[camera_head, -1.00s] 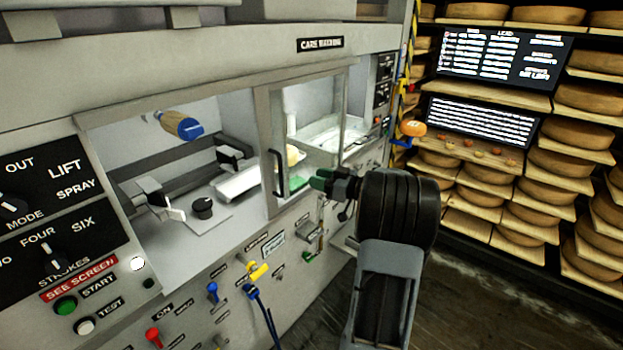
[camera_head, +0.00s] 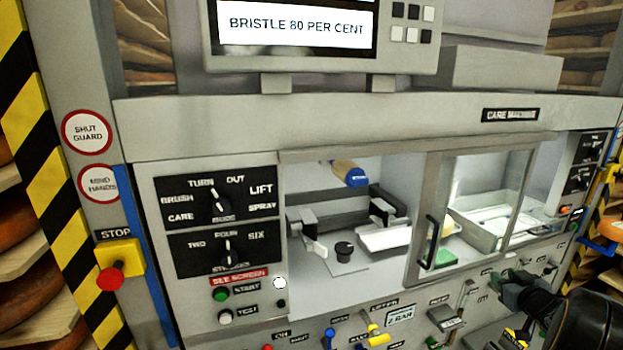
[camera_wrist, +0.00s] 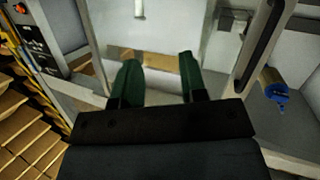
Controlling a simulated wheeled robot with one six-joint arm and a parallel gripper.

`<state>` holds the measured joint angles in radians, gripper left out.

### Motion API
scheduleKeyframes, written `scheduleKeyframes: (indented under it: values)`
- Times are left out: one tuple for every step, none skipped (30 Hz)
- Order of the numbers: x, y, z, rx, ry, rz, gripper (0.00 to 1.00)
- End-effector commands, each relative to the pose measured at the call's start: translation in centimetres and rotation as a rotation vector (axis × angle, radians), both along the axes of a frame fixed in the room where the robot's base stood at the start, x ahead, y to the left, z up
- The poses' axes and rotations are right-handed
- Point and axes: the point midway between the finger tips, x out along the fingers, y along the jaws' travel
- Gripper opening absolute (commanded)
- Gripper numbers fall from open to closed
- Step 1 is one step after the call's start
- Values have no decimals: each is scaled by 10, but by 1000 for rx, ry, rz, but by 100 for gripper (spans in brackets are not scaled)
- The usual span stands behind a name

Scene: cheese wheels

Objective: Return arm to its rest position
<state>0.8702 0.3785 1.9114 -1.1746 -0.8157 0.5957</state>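My gripper (camera_head: 508,278) is at the lower right of the head view, in front of the care machine's panel, with my dark arm behind it at the picture's edge. In the wrist view its two green fingers (camera_wrist: 158,60) stand apart with nothing between them, so it is open and empty. They point towards the machine's window opening. Much of my arm is outside the head view.
The care machine (camera_head: 370,125) fills the head view. Its sliding window has a dark handle (camera_head: 428,250). A blue-ended brush (camera_head: 350,174) hangs inside. A red stop button (camera_head: 110,276) is at left. Cheese shelves (camera_wrist: 28,125) show at left in the wrist view.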

Motion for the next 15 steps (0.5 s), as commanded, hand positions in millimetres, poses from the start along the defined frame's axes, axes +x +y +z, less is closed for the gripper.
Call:
scheduleKeyframes:
  values:
    - [-7, -8, -3, -25, 59, -108, 39]
    - [-13, -12, -6, -35, 102, -174, 39]
    - [-20, -12, -10, -44, 163, -252, 39]
    - [-27, -11, -12, -47, 213, -307, 39]
    - [-34, -7, -14, -46, 262, -355, 39]
    - [-44, 2, -17, -39, 333, -411, 39]
    - [-53, 10, -19, -29, 387, -447, 39]
    - [-61, 21, -21, -16, 443, -477, 39]
    - [-73, 39, -23, 6, 518, -506, 39]
    - [-83, 55, -24, 28, 577, -519, 39]
    - [-92, 72, -26, 51, 636, -526, 39]
    - [-106, 98, -27, 84, 713, -522, 39]
    - [-117, 120, -28, 112, 771, -511, 39]
    - [-127, 141, -28, 137, 821, -493, 39]
    - [-140, 167, -29, 170, 883, -464, 39]
